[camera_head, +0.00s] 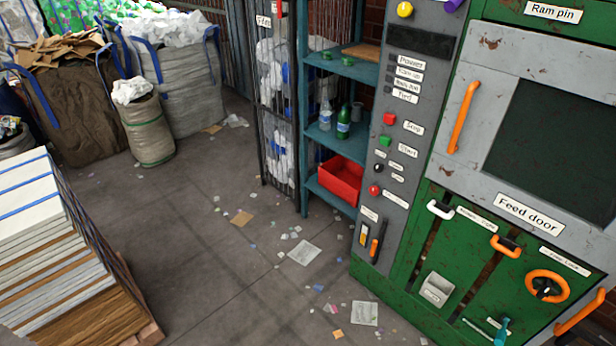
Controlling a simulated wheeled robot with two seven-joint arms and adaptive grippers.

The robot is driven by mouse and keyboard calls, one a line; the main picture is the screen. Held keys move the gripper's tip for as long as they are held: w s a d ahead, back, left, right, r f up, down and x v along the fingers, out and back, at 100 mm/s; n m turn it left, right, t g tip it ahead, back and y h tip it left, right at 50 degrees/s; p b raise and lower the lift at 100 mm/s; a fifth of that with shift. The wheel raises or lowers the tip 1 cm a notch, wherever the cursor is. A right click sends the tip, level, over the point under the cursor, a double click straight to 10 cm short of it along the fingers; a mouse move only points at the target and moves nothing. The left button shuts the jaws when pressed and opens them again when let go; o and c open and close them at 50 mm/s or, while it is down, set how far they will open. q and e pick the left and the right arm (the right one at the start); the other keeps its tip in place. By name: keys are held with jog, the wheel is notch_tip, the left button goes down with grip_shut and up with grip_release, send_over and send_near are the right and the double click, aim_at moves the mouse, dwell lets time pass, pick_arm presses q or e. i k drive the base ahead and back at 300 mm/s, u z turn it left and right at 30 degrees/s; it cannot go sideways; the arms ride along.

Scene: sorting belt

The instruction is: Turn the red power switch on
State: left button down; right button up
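The green and grey machine (405,285) stands at the right, with a tall grey control panel (392,150). Its "Power" label (411,62) is near the top, beside small dark lamps. A round red button (374,190) is lower down. At the panel's foot are a small yellow-and-white part (364,234) and an orange-handled lever (375,246); the label above is too small to read. I cannot tell which part is the power switch. Neither gripper is in view.
A teal shelf (304,130) with bottles and a red bin (340,181) stands left of the panel. A stack of boards (60,255) is at the lower left, and full sacks (180,90) are behind. The floor between is mostly clear, with scattered paper scraps (304,252).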

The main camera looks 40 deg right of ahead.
aim_at(373, 191)
jog(key=u, duration=0.05)
jog(key=i, duration=1.25)
jog(key=z, duration=1)
jog(key=i, duration=0.95)
jog(key=z, duration=0.75)
